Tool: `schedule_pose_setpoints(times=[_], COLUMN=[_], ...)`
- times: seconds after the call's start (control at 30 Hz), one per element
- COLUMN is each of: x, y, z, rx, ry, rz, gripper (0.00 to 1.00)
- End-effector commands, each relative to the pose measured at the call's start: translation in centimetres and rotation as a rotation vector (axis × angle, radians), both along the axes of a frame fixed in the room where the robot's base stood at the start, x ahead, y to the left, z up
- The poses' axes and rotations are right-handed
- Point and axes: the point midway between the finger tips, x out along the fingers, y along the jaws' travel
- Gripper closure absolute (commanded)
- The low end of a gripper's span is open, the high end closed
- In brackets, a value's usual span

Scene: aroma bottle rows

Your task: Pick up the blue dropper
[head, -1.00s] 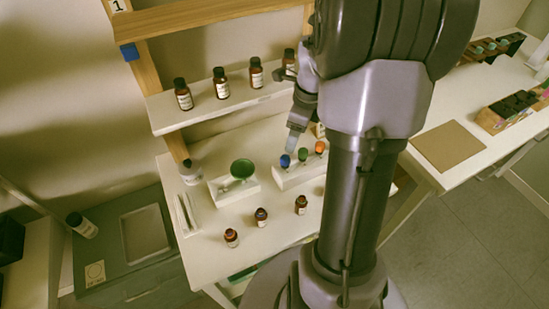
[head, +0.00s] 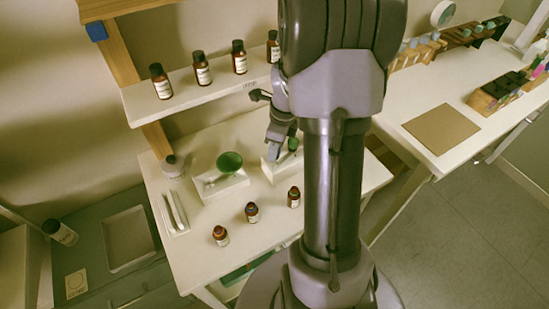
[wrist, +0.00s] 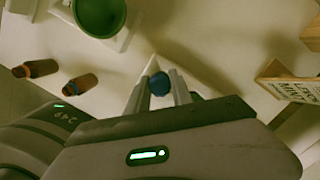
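The blue dropper (wrist: 159,84) shows its round blue bulb between the two fingertips of my gripper (wrist: 160,88) in the wrist view. The fingers stand close against it on both sides, and the gripper looks shut on it. In the head view my gripper (head: 272,152) points down at the left end of the white dropper block (head: 270,172) and hides the blue dropper. I cannot tell whether the dropper is lifted. A green dropper (head: 292,144) stands in the block just right of my gripper. The orange dropper is hidden behind my arm.
A green bowl (head: 230,161) on a white stand is left of the block. Several small amber bottles (head: 252,212) stand in front. A shelf (head: 190,98) with more bottles is behind. A wooden sign (wrist: 288,88) stands right in the wrist view.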

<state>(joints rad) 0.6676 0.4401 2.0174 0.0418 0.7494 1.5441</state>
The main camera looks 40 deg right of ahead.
Motion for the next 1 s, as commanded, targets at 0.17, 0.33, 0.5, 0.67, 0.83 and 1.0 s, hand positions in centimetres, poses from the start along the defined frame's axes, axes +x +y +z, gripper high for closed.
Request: schedule_pose_setpoints(times=[0.17, 0.33, 0.5, 0.67, 0.83, 1.0], x=[0.0, 0.0, 0.1, 0.0, 0.0, 0.0], y=[0.0, 0.0, 0.0, 0.0, 0.0, 0.0], z=[0.0, 0.5, 4.9, 8.7, 10.1, 10.0], rx=[0.000, -0.001, -0.002, -0.003, 0.000, 0.000], ry=[0.000, -0.001, -0.002, -0.002, 0.000, 0.000], rz=[0.000, 0.000, 0.001, 0.001, 0.000, 0.000], gripper=[0.83, 0.83, 0.83, 0.83, 0.83, 0.83])
